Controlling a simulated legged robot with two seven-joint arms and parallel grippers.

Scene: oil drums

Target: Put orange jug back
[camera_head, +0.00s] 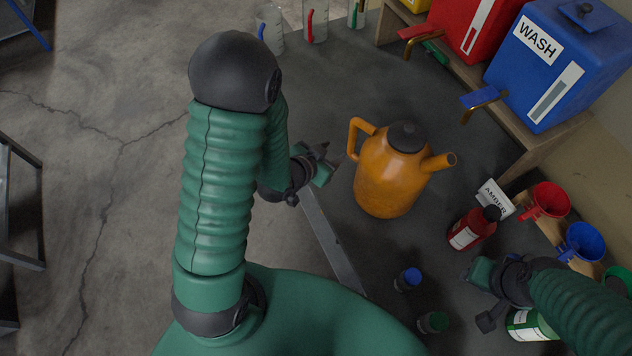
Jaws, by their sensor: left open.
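The orange jug (391,182) stands upright on the dark bench top (345,95). It has a black lid, a handle on its left side and a spout pointing right. My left gripper (328,166) is open and empty, just left of the jug's handle and apart from it. My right gripper (475,298) is at the lower right, near a green bottle with a white label (530,325).
A red bottle (473,229), an AMBER sign (495,198) and red (548,202) and blue (580,242) funnels stand right of the jug. A blue WASH container (560,60) sits on a wooden shelf. Two small capped bottles (407,280) (433,322) stand near the front edge.

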